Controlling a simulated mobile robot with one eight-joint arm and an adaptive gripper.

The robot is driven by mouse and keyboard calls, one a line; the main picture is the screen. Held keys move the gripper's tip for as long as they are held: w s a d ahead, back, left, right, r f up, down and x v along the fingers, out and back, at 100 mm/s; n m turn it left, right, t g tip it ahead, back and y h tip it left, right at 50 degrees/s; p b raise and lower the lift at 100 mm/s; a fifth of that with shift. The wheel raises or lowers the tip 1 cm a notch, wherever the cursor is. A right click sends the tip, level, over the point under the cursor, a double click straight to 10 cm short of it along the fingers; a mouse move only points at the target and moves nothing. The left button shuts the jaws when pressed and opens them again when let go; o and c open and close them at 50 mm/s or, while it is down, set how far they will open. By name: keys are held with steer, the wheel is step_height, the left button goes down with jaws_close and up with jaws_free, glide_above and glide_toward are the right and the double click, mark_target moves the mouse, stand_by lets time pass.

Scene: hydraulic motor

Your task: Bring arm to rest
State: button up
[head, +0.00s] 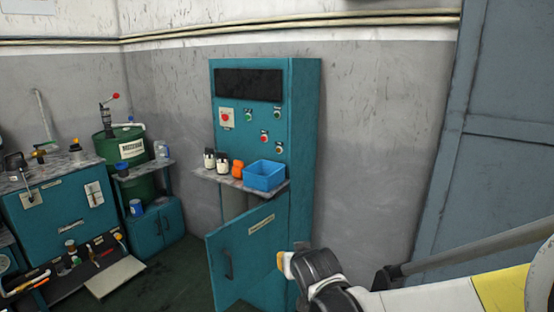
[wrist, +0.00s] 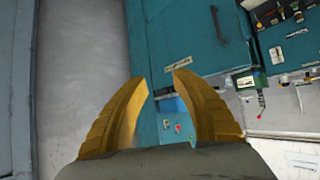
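My gripper (wrist: 162,85) shows in the wrist view as two yellow-brown fingers with a clear gap between their tips. It is open and nothing is between the fingers. In the head view my arm reaches in from the lower right, with the gripper end (head: 286,262) in front of the right side of the teal control cabinet (head: 303,140). The cabinet's lower door (head: 243,258) stands open. In the wrist view, the teal door (wrist: 185,30) lies beyond the fingertips; I cannot tell whether they touch it.
A shelf (head: 205,175) on the cabinet holds a blue bin (head: 264,175), an orange object (head: 238,169) and two dark-and-white containers (head: 222,161). A teal workbench (head: 65,220) and a green drum (head: 135,150) stand at left. A grey-blue door or panel (head: 490,160) is at right.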

steer(key=s+d+r+g, duration=0.1)
steer(key=s+d, duration=0.4)
steer(key=s, duration=0.3)
steer(key=s+d+r+m+g+h, duration=0.1)
steer(key=s+d, duration=0.3)
steer(key=s, duration=0.5)
steer(key=s+d+r+g, duration=0.1)
steer(key=s+d, duration=0.4)
steer(key=s, duration=0.4)
steer(key=shift+s+d+m+g+h, duration=0.15)
steer(key=shift+d+m+g+h, duration=0.15)
steer(key=shift+d+m+g, duration=0.1)
steer(key=shift+a, duration=0.1)
